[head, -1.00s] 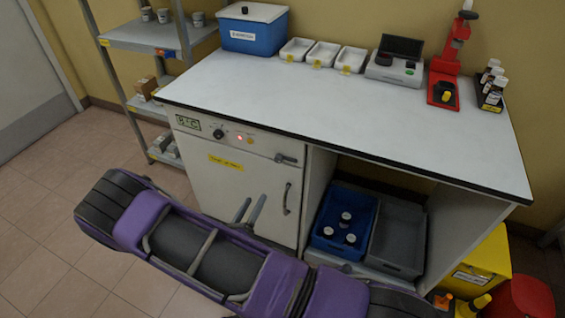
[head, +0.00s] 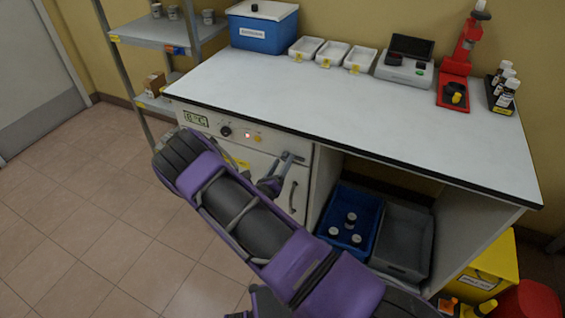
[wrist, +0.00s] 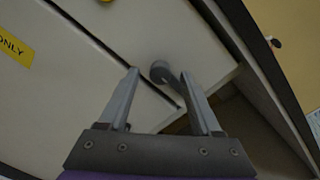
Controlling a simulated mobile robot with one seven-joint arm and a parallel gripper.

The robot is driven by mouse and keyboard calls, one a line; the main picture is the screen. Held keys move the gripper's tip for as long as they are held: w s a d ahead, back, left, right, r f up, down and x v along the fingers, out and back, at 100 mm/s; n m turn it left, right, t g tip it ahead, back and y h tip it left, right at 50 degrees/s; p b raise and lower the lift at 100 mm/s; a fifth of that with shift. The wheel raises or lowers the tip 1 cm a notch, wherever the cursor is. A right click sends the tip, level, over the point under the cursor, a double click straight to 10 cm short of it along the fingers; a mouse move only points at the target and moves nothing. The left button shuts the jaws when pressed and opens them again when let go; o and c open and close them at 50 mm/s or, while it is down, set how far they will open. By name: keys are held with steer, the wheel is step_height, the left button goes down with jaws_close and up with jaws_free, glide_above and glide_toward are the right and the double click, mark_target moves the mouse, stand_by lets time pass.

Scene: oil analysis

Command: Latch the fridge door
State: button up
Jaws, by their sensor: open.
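The white fridge door (head: 304,174) under the bench looks closed, with a curved handle (head: 292,195) on its right side. A grey latch (head: 297,158) sits at the door's upper right, by the seam below the control panel. In the wrist view the rounded grey latch (wrist: 163,72) shows between and just beyond the fingertips. My gripper (wrist: 160,76) is open, one finger on each side of the latch, and I see no clear contact. In the head view my gripper (head: 256,172) is in front of the upper door, and my arm hides much of the door.
The bench top (head: 330,110) overhangs the fridge. A yellow bin (head: 485,265) stands at the far right. The floor at the left (head: 80,200) is clear.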

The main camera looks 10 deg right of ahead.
steer(key=shift+w+d, duration=0.2)
steer(key=shift+w, duration=0.1)
jaws_close()
